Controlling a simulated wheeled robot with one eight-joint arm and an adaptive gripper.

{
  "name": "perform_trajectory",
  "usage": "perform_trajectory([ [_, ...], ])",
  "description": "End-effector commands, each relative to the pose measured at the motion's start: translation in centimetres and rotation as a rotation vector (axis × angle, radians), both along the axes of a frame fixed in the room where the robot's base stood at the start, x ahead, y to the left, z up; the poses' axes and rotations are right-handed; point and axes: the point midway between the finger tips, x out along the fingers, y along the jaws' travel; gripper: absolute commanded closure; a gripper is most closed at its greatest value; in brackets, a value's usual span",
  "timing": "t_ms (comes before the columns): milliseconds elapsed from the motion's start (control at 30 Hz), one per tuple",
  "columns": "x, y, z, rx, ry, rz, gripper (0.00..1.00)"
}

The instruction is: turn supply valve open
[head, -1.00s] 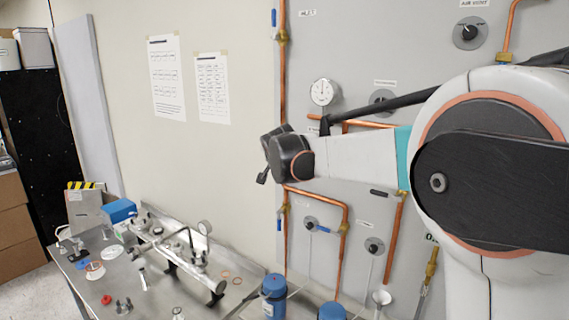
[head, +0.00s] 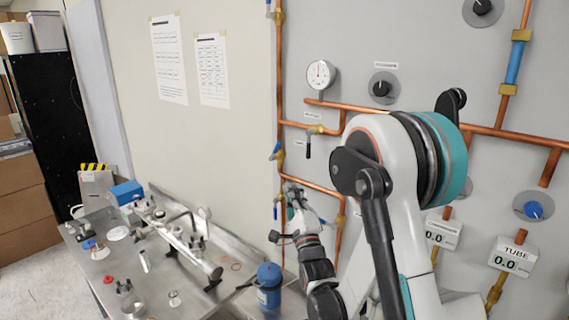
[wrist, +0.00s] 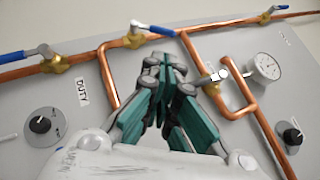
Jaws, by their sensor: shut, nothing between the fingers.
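Several blue-handled valves sit on the copper pipes; no readable label tells me which is the supply valve. In the head view, one blue-handled valve (head: 277,151) is on the left vertical pipe, above my gripper (head: 293,193). Another blue handle (head: 277,208) shows just left of the gripper. In the wrist view, my gripper (wrist: 160,66) is shut and empty, its teal fingers beside the pipework. A valve with a blue lever (wrist: 135,38) lies just beyond the fingertips. Another blue-levered valve (wrist: 50,60) is at left, and a third (wrist: 268,15) at upper right.
A black-handled valve (head: 308,145) and a pressure gauge (head: 320,74) are on the grey panel. A metal bench (head: 110,265) with small parts stands at lower left. A blue canister (head: 269,285) stands below the gripper.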

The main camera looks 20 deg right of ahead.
Motion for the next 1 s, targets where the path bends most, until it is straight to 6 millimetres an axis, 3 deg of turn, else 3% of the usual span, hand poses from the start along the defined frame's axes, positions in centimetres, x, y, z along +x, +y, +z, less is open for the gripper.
perform_trajectory([
  [167, 1.5, -0.1, 0.8, 0.002, -0.002, 0.000, 1.00],
  [700, 10.6, -0.3, 5.0, 0.000, 0.000, 0.000, 1.00],
  [1000, 12.6, -0.4, 5.8, 0.000, 0.000, 0.000, 1.00],
])
